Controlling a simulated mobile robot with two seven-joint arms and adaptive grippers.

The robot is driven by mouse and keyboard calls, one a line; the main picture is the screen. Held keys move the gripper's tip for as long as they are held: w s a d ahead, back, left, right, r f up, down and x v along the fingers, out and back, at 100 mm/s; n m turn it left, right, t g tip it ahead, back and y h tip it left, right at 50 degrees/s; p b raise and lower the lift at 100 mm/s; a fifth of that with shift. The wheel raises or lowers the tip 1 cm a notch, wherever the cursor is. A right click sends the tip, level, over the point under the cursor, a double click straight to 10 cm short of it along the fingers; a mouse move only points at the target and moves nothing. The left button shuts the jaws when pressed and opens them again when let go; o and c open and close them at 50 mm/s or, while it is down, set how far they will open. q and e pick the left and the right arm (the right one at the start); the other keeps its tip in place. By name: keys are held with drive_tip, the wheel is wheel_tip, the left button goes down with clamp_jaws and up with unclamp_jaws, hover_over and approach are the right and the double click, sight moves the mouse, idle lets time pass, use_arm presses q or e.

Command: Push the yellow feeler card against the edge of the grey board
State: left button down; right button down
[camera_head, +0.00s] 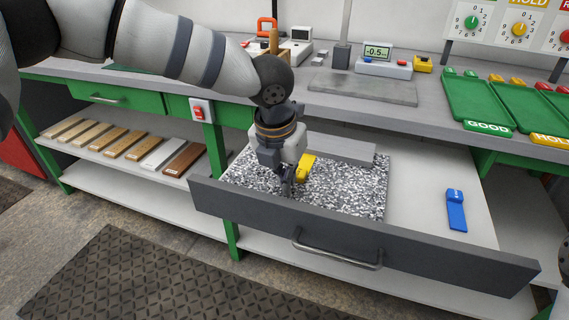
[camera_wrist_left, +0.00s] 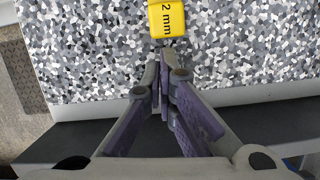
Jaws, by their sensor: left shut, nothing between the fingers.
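The yellow feeler card (camera_head: 306,164) lies on the speckled mat (camera_head: 350,190) in the open drawer. It also shows in the left wrist view (camera_wrist_left: 167,19), marked "2 mm". The board is not in the left wrist view. My left gripper (camera_head: 288,188) points down over the mat on the drawer-front side of the card. Its fingertips (camera_wrist_left: 162,55) are shut and empty, just short of the card's near edge.
The dark drawer front (camera_head: 340,235) with its handle rises close to my left gripper. A blue card (camera_head: 456,210) lies at the drawer's right. A grey slab (camera_head: 362,88), green trays (camera_head: 478,103) and small instruments stand on the bench. The drawer floor right of the mat is mostly clear.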

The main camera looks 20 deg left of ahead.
sight(304, 165)
use_arm(q)
drive_tip(key=shift+w+f, duration=0.15)
drive_tip(key=shift+f, duration=0.15)
drive_tip(key=shift+w+d, duration=0.15)
drive_tip(key=shift+w, duration=1)
